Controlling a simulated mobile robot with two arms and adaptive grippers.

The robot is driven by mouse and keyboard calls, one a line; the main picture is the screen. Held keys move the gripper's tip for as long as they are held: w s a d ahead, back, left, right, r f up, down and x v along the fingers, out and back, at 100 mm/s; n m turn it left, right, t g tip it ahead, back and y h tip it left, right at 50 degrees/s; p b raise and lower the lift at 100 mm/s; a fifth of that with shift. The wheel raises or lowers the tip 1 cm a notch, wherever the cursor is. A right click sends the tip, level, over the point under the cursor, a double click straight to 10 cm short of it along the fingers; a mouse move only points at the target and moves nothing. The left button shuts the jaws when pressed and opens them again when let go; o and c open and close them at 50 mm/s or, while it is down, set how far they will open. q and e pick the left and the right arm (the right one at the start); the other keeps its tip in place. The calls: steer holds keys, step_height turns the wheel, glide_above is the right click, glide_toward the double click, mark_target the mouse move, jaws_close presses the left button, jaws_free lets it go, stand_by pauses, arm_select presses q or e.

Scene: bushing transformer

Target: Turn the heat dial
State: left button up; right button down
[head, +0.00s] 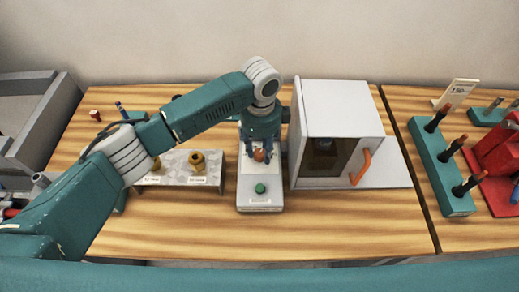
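A small white device (259,196) stands on the wooden table, left of a white cabinet. On it are a green round button (260,188) near the front and a reddish-orange round knob (259,155) further back. No label naming a heat dial is readable. My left gripper (260,157) points down over the device, its dark fingers at either side of the reddish-orange knob. I cannot tell whether they touch it or are closed on it. The back of the device is hidden by my arm and gripper. My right gripper is not in view.
The white cabinet (340,104) with an orange handle (361,167) stands close right of the device. A grey stand (178,178) with brass-coloured parts is on the left, partly behind my arm. A teal rack (443,167) stands on the right table. The table front is clear.

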mark_target(262, 152)
arm_select(q)
steer(key=shift+o, duration=0.9)
steer(key=shift+d, duration=0.2)
step_height(262, 152, up, 12)
